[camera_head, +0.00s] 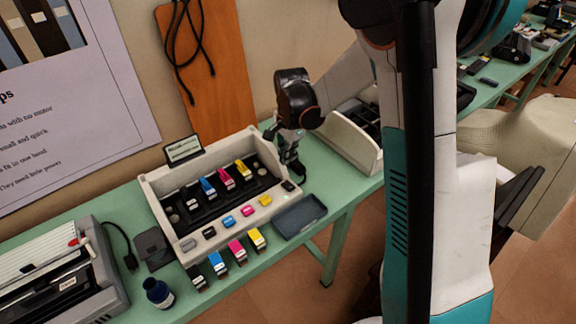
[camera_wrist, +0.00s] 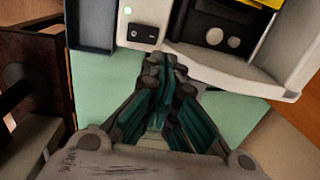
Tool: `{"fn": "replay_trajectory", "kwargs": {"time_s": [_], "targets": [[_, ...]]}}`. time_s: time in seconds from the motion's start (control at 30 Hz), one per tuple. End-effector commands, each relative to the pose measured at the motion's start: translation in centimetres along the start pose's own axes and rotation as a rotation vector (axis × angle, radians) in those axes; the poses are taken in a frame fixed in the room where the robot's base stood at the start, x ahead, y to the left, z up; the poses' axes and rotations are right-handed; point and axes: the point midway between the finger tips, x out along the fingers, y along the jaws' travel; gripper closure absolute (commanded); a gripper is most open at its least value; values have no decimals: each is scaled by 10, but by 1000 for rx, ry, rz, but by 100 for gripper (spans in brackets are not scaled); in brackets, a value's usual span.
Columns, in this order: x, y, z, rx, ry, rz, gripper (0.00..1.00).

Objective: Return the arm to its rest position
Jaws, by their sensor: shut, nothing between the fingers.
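My gripper (camera_head: 294,168) hangs at the right end of a beige box (camera_head: 163,213) on the green table (camera_head: 340,185). In the wrist view my gripper (camera_wrist: 162,62) is shut, its dark green fingers together with nothing between them. The fingertips are close to a white panel with a black rocker switch (camera_wrist: 142,33) and a lit green lamp. I cannot tell whether they touch the box. In the head view my arm reaches in from the upper right, bent down toward the box.
The box holds several coloured cartridges, with more standing in front. A dark tray (camera_head: 299,216) lies at its front right. A second beige bin (camera_head: 348,138) stands just right of my gripper. A printer-like machine (camera_head: 62,275) and a dark bottle (camera_head: 158,293) are at left.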

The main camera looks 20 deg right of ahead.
Motion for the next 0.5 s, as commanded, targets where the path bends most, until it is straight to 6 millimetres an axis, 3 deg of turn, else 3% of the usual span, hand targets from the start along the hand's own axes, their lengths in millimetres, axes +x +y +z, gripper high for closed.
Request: {"fn": "replay_trajectory", "kwargs": {"time_s": [0.03, 0.2, 0.5], "targets": [[-13, -3, 0, -1, 0, 0, 100], [-38, -11, 0, -1, 0, -1, 100], [-52, -15, 0, 0, 0, -1, 100]]}}
